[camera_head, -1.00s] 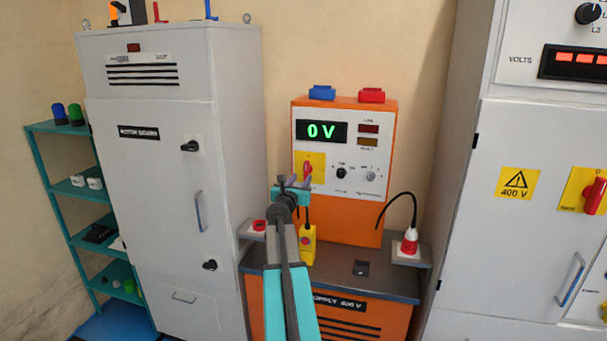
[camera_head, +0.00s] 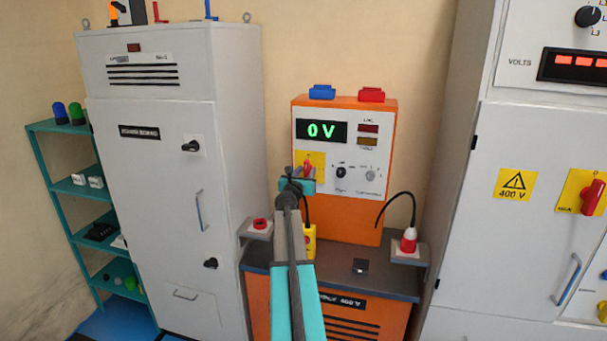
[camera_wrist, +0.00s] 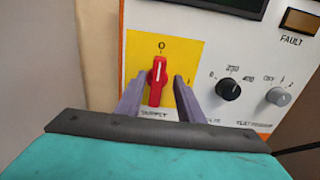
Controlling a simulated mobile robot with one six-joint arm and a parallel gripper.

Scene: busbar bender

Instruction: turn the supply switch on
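The supply switch (camera_wrist: 157,82) is a red rotary handle on a yellow plate (camera_wrist: 190,50). It stands nearly upright, pointing at the 0 mark above it. It is partly hidden by my gripper in the head view (camera_head: 308,166). My gripper (camera_wrist: 160,86) is open, its two grey fingers reaching up on the left and right of the handle. I see gaps between the fingers and the handle; how deep the tips reach is hard to tell. The supply's green display (camera_head: 321,131) reads 0 V.
A black knob (camera_wrist: 229,88) and a grey knob (camera_wrist: 278,96) sit right of the switch. A red plug with a black cable (camera_head: 409,240) stands on the right shelf. A red button (camera_head: 260,225) is at left. Grey cabinets flank the orange supply.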

